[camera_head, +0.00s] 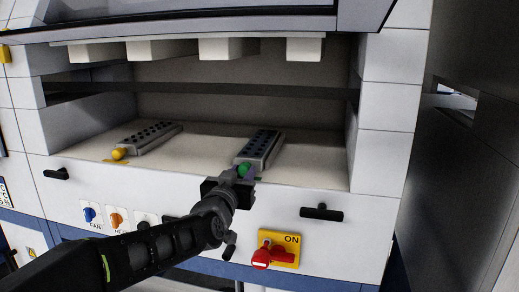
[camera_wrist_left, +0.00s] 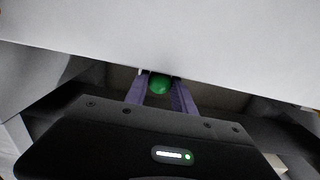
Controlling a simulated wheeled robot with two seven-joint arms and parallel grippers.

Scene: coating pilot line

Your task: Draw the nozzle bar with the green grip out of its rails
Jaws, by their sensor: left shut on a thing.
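The nozzle bar with the green grip (camera_head: 262,144) is a grey bar with a dark, holed top, lying on the pale floor of the machine's opening. Its green grip (camera_head: 243,170) is a round knob at the front end, by the opening's front edge. My left gripper (camera_head: 241,178) is shut on this grip. In the left wrist view the green grip (camera_wrist_left: 160,84) sits between the two purple-grey fingers. The rails are too small to make out clearly. My right gripper is not in view.
A second nozzle bar (camera_head: 153,135) with a yellow grip (camera_head: 119,153) lies to the left. White blocks (camera_head: 227,48) hang above. Below are a front panel with black handles (camera_head: 321,213), knobs and a red switch (camera_head: 262,256) marked ON. Free floor lies between the bars.

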